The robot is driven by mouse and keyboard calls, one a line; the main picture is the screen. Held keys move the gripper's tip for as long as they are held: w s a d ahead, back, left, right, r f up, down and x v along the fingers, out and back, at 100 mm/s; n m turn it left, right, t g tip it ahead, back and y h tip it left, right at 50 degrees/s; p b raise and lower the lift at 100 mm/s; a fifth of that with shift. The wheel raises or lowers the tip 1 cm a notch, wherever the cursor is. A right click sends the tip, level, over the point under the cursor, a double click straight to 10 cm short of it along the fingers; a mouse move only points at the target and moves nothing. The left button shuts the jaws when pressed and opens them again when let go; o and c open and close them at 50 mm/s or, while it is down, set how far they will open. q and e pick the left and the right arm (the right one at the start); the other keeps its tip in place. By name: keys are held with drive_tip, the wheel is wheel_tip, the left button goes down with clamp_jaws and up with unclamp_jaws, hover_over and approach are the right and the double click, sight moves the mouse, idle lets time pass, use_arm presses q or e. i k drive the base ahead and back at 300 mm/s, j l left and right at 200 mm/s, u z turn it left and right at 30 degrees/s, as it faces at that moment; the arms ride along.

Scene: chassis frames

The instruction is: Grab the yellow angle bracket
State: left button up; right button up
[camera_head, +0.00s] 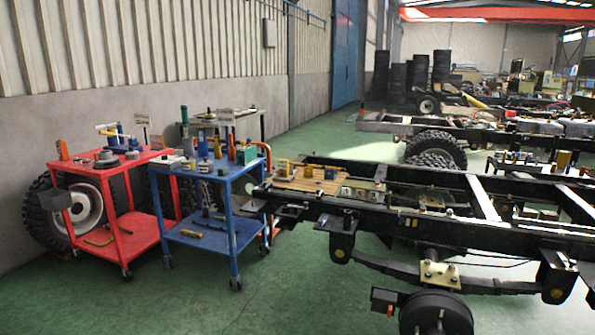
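Neither of my grippers is in view.
A red cart (128,228) and a blue cart (196,242), both loaded with tools and parts, stand at left before a wall. The black chassis frame (400,226) fills the right. The green floor (200,305) in front is clear.

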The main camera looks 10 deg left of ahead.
sight(311, 173)
drive_tip(key=i+l+u, duration=0.4)
drive_tip(key=i+l, duration=0.2)
drive_tip(key=i, duration=0.35)
drive_tip(key=i+l+u, duration=0.35)
drive_tip(key=i+l, duration=0.55)
